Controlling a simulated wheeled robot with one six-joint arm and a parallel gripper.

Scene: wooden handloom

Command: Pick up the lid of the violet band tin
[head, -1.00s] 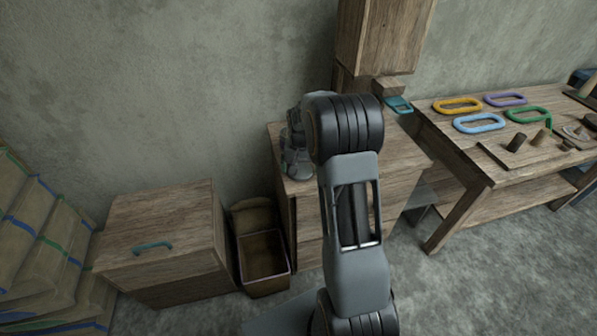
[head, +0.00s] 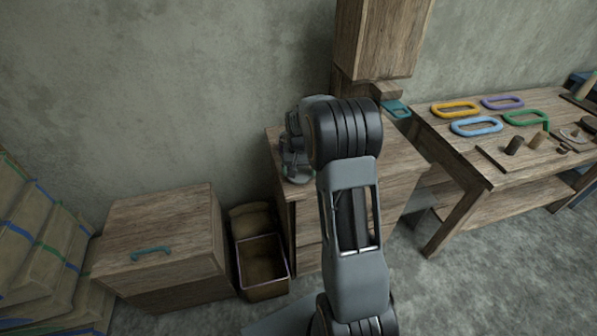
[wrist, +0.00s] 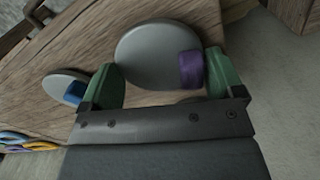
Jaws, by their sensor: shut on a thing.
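In the wrist view, the violet band tin's lid (wrist: 150,55) is a round grey disc with a violet block (wrist: 190,68) at its right edge. My gripper (wrist: 163,63) has its two green fingers on either side of this disc, shut on it. The right finger is against the violet block. Whether the lid is clear of what lies beneath cannot be told. The tin's body is not clearly seen. In the head view, my arm hides most of the gripper and the lid over the wooden cabinet (head: 400,160).
A second grey disc with a blue block (wrist: 65,88) lies close left of my left finger. A workbench (head: 470,165) with coloured rings stands right in the head view. A wooden chest (head: 160,225) and an open bin (head: 263,290) are at left. A wooden post (head: 380,40) rises behind.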

